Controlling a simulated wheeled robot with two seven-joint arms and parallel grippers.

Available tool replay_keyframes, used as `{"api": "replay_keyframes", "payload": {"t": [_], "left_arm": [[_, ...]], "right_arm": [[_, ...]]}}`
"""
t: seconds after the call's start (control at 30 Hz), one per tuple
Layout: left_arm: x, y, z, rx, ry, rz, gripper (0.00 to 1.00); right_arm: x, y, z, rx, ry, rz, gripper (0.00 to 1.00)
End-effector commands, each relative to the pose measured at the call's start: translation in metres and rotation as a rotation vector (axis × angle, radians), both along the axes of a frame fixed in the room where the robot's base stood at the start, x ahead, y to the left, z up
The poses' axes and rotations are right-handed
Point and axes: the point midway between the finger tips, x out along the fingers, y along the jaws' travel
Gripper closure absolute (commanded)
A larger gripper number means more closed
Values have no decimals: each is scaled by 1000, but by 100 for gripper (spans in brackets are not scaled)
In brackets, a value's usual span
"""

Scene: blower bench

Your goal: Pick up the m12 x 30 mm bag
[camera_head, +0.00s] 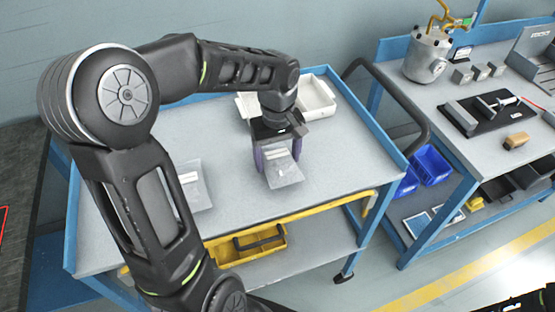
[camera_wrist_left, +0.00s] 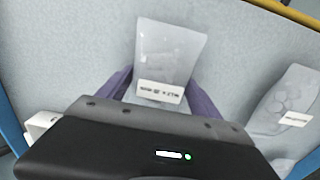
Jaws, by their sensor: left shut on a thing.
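A clear plastic bag with a white label (camera_head: 284,175) is between the purple fingers of my left gripper (camera_head: 277,156), over the grey cart top. In the left wrist view the same bag (camera_wrist_left: 168,50) shows pale contents and a label, upside down and too small to read surely. My left gripper is shut on this bag; whether the bag still touches the cart top is unclear. A second clear bag (camera_head: 195,187) lies on the cart top to the left; it also shows at the right of the left wrist view (camera_wrist_left: 285,100). My right gripper is not in view.
The blue-framed cart (camera_head: 335,172) has a raised rim. A white tray (camera_head: 316,98) stands at its back, behind my left gripper. A yellow bin (camera_head: 250,246) is on the lower shelf. A workbench with a metal canister (camera_head: 427,55) and blue bins (camera_head: 431,165) stands to the right.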

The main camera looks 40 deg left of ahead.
Motion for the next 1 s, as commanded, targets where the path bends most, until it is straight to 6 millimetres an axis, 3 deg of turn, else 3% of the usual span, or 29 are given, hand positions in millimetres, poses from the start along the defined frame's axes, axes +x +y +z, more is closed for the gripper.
{"api": "replay_keyframes", "payload": {"t": [0.17, 0.53, 1.0], "left_arm": [[0, 0, 0, 0, 0, 0, 90], [1, 0, 9, 2, -3, 0, 90], [1, 0, 89, 0, -5, 0, 90]], "right_arm": [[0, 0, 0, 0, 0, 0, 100], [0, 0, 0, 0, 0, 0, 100], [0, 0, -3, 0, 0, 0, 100]]}}
